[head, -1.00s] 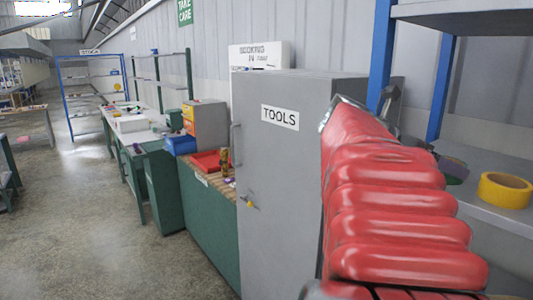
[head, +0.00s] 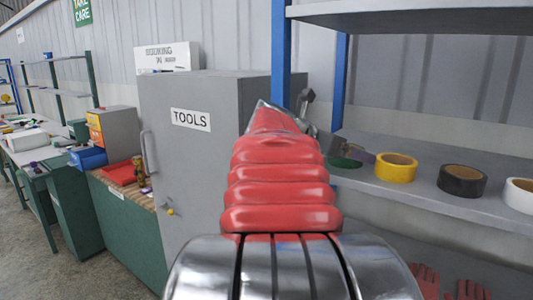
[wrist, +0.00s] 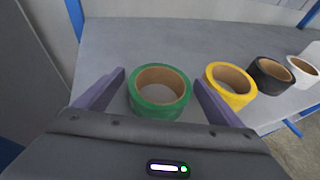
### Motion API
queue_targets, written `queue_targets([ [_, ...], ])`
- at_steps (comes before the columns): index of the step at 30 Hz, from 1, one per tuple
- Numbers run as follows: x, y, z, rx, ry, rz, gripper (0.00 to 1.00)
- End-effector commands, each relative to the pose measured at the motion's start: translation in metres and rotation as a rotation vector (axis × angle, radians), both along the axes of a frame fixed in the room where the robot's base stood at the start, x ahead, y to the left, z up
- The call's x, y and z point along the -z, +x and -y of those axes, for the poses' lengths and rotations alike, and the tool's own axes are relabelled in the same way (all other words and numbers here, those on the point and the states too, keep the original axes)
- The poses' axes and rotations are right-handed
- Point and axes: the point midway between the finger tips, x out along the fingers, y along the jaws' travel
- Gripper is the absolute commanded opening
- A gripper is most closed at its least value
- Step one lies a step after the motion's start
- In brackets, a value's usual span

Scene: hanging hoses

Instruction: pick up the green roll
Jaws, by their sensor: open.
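The green roll (wrist: 160,91) lies flat on a grey shelf (wrist: 190,43) in the wrist view, with its cardboard core facing up. My gripper (wrist: 160,88) is open, with one purple finger to the left of the green roll and one to the right; the roll shows between them. I cannot tell whether either finger touches it. In the head view, my red arm hides part of the shelf, and only a sliver of the green roll (head: 345,162) shows beside my gripper (head: 345,150).
A yellow roll (head: 396,168) lies close to the right of the green roll, then a black roll (head: 462,181) and a white roll (head: 520,195). A grey tool cabinet (head: 195,130) stands to the left. Blue posts (head: 281,50) and an upper shelf (head: 410,15) frame the space.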

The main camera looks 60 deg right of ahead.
Motion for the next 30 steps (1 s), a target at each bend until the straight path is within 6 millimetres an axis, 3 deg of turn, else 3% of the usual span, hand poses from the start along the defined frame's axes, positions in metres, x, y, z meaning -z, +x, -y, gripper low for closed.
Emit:
queue_targets([
  [3, -0.0001, 0.0002, -0.0001, 0.000, 0.000, 0.000, 0.90],
  [23, -0.0001, 0.0005, -0.0002, -0.001, 0.000, 0.000, 0.43],
  [30, -0.0009, 0.0006, -0.0003, -0.001, 0.000, 0.000, 0.43],
])
